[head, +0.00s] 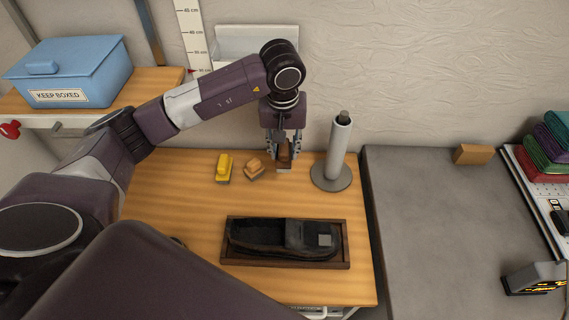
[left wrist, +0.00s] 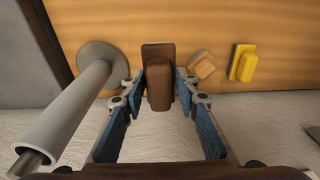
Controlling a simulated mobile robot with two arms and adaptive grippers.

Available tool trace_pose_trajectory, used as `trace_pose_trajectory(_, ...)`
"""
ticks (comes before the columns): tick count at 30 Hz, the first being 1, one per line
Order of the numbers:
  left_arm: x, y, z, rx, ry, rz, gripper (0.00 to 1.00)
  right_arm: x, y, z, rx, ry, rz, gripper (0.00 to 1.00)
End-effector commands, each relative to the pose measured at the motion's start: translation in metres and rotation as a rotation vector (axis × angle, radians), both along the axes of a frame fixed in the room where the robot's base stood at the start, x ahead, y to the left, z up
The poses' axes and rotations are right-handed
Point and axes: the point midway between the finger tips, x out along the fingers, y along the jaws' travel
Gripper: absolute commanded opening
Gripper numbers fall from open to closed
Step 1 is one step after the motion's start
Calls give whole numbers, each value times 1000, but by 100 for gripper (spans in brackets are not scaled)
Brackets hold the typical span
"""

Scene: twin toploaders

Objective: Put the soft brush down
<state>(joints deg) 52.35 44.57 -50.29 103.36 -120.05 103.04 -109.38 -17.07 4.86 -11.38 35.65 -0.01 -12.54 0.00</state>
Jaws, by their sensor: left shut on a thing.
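My left gripper (head: 284,152) is shut on a brown brush with a block-shaped handle (left wrist: 159,88), which I take to be the soft brush. In the head view the gripper points down at the back of the wooden table, and the brush (head: 284,168) shows at its fingertips, at or just above the tabletop. I cannot tell whether it touches the wood. In the left wrist view the blue-padded fingers (left wrist: 158,92) stand on both sides of the handle. My right gripper is not in view.
A tan brush (head: 254,168) and a yellow brush (head: 224,168) stand left of the gripper. A grey post on a round base (head: 331,178) stands close on its right. A dark shoe lies in a wooden tray (head: 230,255) in front. Bare tabletop (head: 180,205) lies at left.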

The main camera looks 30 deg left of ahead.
Motion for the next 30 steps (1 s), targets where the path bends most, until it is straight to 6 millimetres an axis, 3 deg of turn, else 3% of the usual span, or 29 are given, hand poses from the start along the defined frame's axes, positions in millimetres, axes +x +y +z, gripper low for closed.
trace_pose_trajectory(5,32,14,0,-3,0,3,9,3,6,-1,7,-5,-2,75)
trace_pose_trajectory(6,34,16,-10,-2,4,0,9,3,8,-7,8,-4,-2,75)
trace_pose_trajectory(12,32,15,-54,-2,2,-1,9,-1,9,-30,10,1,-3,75)
trace_pose_trajectory(20,32,15,-72,-1,1,-1,9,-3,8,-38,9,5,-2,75)
trace_pose_trajectory(27,31,15,-111,-1,3,-1,9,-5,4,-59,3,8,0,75)
trace_pose_trajectory(30,35,16,-116,-3,1,1,9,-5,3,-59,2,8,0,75)
